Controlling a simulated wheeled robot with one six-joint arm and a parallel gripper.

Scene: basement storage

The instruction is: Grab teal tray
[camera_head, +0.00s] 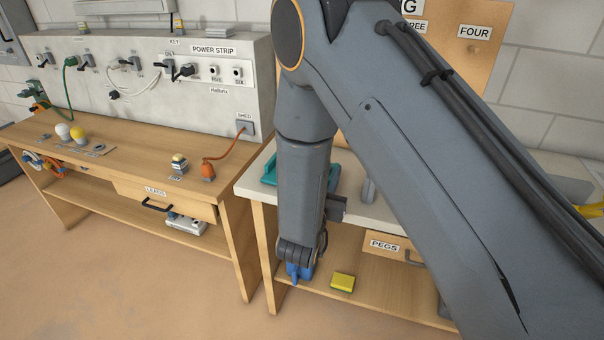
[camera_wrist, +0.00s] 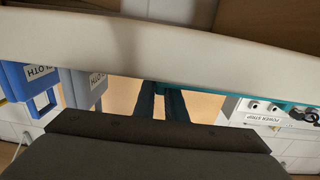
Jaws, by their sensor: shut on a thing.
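The teal tray (camera_head: 268,172) is on the pale bench top in the head view, largely hidden behind my arm. A bit of teal also shows just right of my arm's upright link. In the wrist view, a teal strip of the tray (camera_wrist: 205,92) runs along the underside of a wide pale band. My gripper (camera_wrist: 162,88) reaches up to this strip with two dark fingers close together, shut on the tray. The pale band hides much of the tray, and the exact grip is hard to see. In the head view my arm hides the fingertips.
A yellow block (camera_head: 343,282) and a blue object (camera_head: 298,271) are low by the bench's lower shelf. A PEGS drawer (camera_head: 385,246) is under the bench top. On the left, a wooden bench (camera_head: 120,160) carries a power strip, bulbs and an orange plug. Open floor lies in front.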

